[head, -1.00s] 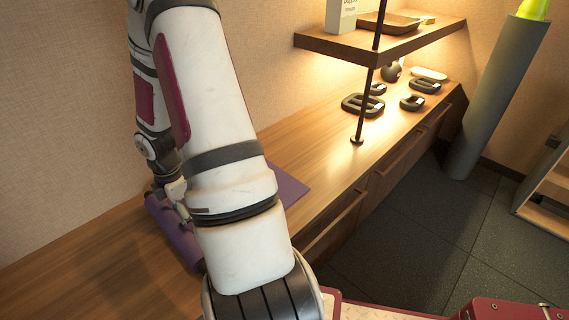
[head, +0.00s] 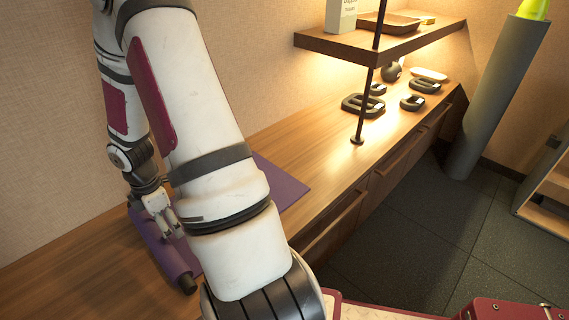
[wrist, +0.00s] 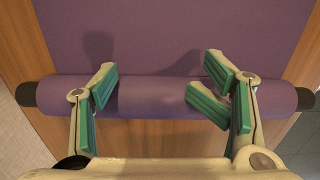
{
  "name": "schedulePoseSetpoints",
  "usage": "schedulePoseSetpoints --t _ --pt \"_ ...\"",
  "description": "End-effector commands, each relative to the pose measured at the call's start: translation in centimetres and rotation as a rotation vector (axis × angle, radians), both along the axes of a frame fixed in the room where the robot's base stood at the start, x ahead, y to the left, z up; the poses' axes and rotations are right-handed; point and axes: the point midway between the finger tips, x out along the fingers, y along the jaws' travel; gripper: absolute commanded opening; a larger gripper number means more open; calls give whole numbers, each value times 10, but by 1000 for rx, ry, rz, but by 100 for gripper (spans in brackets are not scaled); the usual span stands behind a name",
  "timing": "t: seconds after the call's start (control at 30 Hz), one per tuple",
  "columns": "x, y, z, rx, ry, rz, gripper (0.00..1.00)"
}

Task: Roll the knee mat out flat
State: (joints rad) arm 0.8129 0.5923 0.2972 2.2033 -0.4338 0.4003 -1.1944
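The purple knee mat is partly unrolled. Its flat part (head: 284,188) lies on the wooden counter, and its far edge shows to the right of my arm. The rest is a roll (head: 167,250) with a dark end, to the left of my arm. In the wrist view the roll (wrist: 150,97) crosses the picture, with the flat sheet (wrist: 180,35) above it. My gripper (wrist: 155,88) is open, its green-padded fingers spread over the roll with nothing between them. I cannot tell whether they touch it. In the head view my arm hides the middle of the mat.
Several dark weights (head: 364,104) sit at the counter's far end, beyond a thin dark post (head: 367,100) and under a shelf (head: 375,43). A tall grey cylinder (head: 497,95) stands on the floor at right. Bare counter (head: 50,265) lies left of the roll.

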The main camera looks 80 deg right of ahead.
Motion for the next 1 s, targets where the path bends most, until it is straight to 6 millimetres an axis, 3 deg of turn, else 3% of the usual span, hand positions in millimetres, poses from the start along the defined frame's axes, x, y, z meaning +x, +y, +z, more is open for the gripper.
schedulePoseSetpoints --t 0.6,1.0 --pt "-10 -16 1 1 -1 -1 67" --pt "-10 -17 7 0 0 0 67"
